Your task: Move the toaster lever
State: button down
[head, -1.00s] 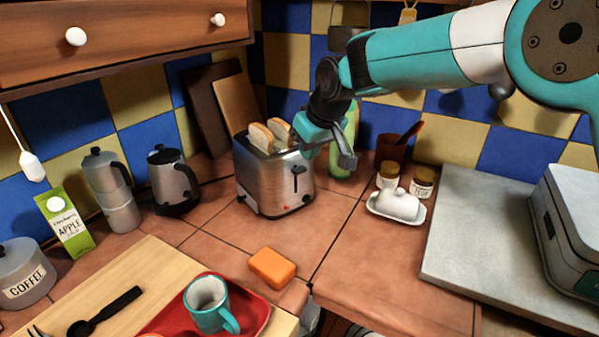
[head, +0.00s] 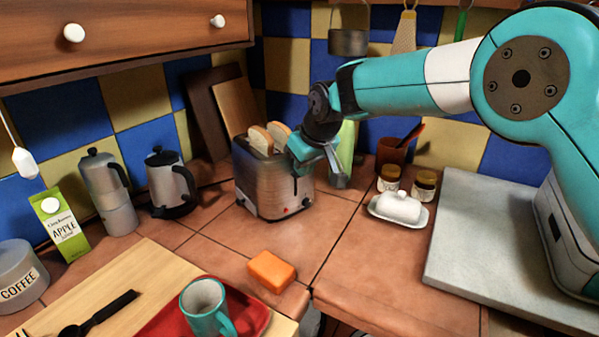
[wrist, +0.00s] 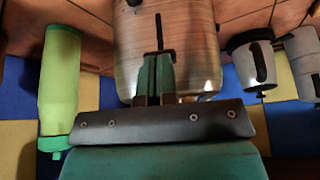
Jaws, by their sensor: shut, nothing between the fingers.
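The silver toaster (head: 262,182) stands upright on the tiled counter, with two bread slices (head: 268,136) showing in its top. Its dark lever slot (head: 295,187) runs down the front face; the toaster (wrist: 190,35) appears upside down in the wrist view, with the slot (wrist: 158,28) above my fingertips. My gripper (head: 302,162) is shut and empty, at the upper part of the front face. In the wrist view my gripper (wrist: 157,58) lines up with the slot's upper end. The lever knob is hidden by my fingers, so contact cannot be told.
A kettle (head: 170,184) and moka pot (head: 108,193) stand left of the toaster. A green bottle (wrist: 60,85) is close beside my gripper. A butter dish (head: 398,208) and jars are to the right. An orange sponge (head: 271,271) lies in front; counter between is clear.

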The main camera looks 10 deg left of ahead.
jog(key=f+b, duration=0.1)
jog(key=s+d+f+b, duration=0.2)
jog(key=f, duration=0.1)
jog(key=shift+d, duration=0.1)
dwell(0.5)
jog(key=shift+r, duration=0.1)
jog(key=v, duration=1.7)
jog(key=shift+r, duration=0.15)
jog(key=shift+s+d, duration=0.1)
jog(key=s+d+f+g+p, duration=0.1)
jog(key=s+d+p, duration=0.1)
jog(key=s+d, duration=0.3)
jog(key=s+d+f+m+g+p, duration=0.1)
jog(key=s+d, duration=0.4)
jog(key=s, duration=0.8)
jog(key=s+d+f+m+g+p, duration=0.1)
jog(key=s+d+p, duration=0.1)
jog(key=s+d, duration=0.4)
jog(key=s, duration=0.4)
jog(key=shift+g+p, duration=0.3)
jog(key=shift+p, duration=0.1)
